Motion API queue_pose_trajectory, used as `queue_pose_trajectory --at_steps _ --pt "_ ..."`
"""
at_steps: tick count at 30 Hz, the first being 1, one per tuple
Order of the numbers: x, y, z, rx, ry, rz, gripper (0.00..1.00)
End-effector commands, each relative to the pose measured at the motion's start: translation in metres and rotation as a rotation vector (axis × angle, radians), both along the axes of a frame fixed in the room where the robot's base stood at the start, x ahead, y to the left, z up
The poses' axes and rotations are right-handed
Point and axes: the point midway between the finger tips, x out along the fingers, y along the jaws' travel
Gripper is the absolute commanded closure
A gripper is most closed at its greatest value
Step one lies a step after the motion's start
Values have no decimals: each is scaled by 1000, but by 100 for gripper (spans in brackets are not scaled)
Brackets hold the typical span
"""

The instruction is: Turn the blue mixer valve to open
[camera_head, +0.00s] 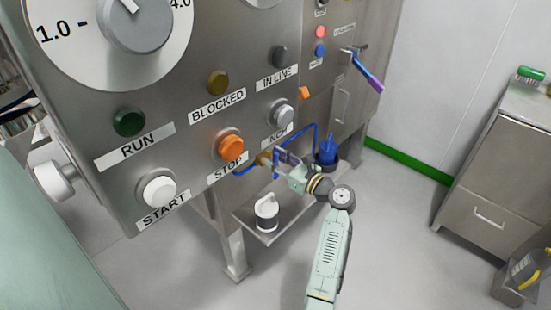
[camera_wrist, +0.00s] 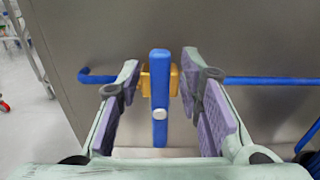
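The blue valve handle (camera_wrist: 159,125) stands upright in the wrist view, across the horizontal blue pipe (camera_wrist: 265,81). It is mounted on a brass-yellow valve body (camera_wrist: 174,82) in front of the grey steel panel. My gripper (camera_wrist: 161,72) is open, with one finger on each side of the handle; gaps show between the handle and both fingers. In the head view, my gripper (camera_head: 280,160) is at the valve body (camera_head: 263,159), below the control panel, and the handle is hard to make out there.
The control panel (camera_head: 185,115) with buttons and a dial overhangs at upper left. A low shelf (camera_head: 275,232) below my gripper holds a white-topped container (camera_head: 266,212). A blue pump-like part (camera_head: 326,153) is to the right. A steel cabinet (camera_head: 505,150) stands far right, with open floor between.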

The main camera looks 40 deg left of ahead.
Motion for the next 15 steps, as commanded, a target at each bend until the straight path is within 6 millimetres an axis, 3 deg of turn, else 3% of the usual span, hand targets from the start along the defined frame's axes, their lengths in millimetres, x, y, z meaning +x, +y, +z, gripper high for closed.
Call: queue_pose_trajectory --at_steps 7,15 --pt "0 1 0 0 -1 0 67" --pt "0 0 0 0 0 0 85"
